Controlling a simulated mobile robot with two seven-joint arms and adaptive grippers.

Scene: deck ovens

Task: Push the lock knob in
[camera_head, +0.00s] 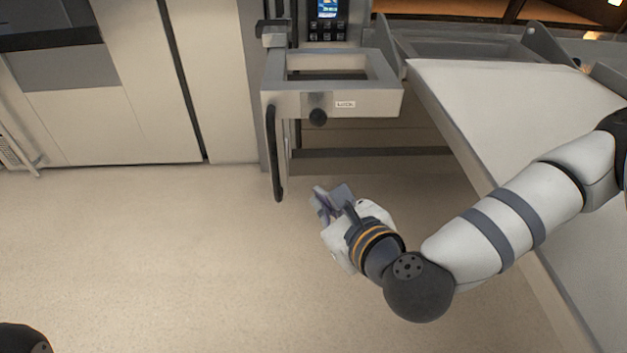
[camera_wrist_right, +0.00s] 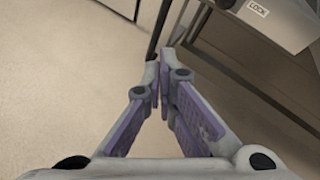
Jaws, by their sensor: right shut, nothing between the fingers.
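The lock knob (camera_head: 318,117) is a round black knob on the front of a grey metal frame (camera_head: 375,103), just left of a small white LOCK label (camera_head: 345,104). In the right wrist view, the LOCK label (camera_wrist_right: 257,8) and the dark edge of the knob (camera_wrist_right: 226,3) show at the top right. My right gripper (camera_head: 331,200) is shut and empty. It is below the knob in the head view and apart from it. My left gripper is not in view.
A black vertical handle (camera_head: 275,155) hangs at the frame's left side. A pale sloping conveyor surface (camera_head: 500,105) lies to the right, under my right arm. A control panel (camera_head: 327,15) is above the frame. The floor at left is clear.

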